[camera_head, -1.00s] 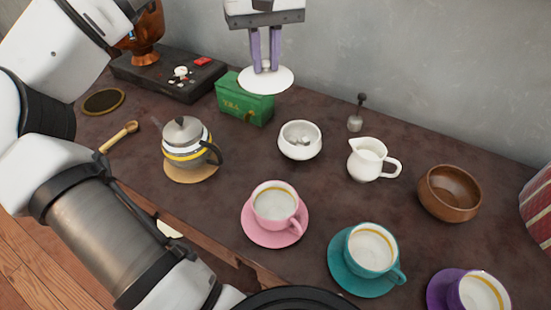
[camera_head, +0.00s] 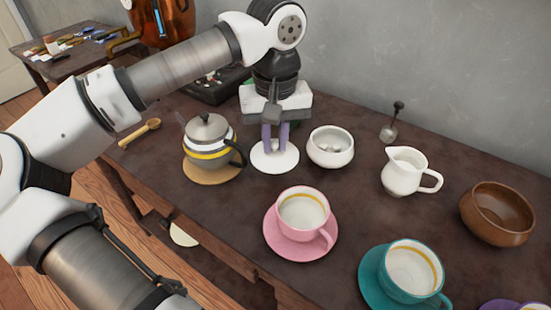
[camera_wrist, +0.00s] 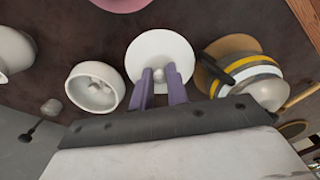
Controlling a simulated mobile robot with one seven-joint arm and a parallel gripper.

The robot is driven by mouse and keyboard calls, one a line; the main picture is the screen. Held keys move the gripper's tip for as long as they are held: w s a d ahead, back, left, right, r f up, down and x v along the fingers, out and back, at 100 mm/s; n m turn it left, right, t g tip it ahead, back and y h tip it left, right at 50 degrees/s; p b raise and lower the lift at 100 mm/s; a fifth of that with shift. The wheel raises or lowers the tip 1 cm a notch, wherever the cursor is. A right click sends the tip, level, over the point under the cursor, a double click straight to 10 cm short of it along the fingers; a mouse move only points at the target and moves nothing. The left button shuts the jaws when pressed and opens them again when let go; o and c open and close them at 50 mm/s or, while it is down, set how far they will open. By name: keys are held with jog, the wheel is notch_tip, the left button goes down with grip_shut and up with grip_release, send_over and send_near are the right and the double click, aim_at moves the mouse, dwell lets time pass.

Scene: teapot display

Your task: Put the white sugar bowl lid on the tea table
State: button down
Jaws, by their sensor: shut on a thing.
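The white sugar bowl lid (camera_head: 264,163) is a round disc with a small knob, between the teapot and the sugar bowl. In the wrist view the lid (camera_wrist: 160,46) lies flat beyond the fingertips. My gripper (camera_head: 275,144) points down with its purple fingers shut on the knob; the fingers also show in the wrist view (camera_wrist: 160,82). The lid is at or just above the tea table (camera_head: 215,210); I cannot tell if it touches. The white sugar bowl (camera_head: 330,150) stands open to its right, and also shows in the wrist view (camera_wrist: 80,85).
The teapot (camera_head: 208,147) on its round mat is close left of the lid. A pink cup and saucer (camera_head: 300,218) stand in front. A milk jug (camera_head: 404,174), a wooden bowl (camera_head: 497,213) and a teal cup (camera_head: 410,270) are to the right. The wall is behind.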

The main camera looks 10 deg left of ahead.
aim_at(275, 151)
jog(key=shift+f, duration=2.45)
jog(key=shift+f+b, duration=0.1)
jog(key=shift+b, duration=0.2)
jog(key=shift+f, duration=0.2)
jog(key=c, duration=1.4)
grip_release()
jog(key=shift+r, duration=0.1)
notch_tip(275, 151, up, 12)
jog(key=shift+r+p, duration=0.2)
jog(key=shift+p, duration=0.6)
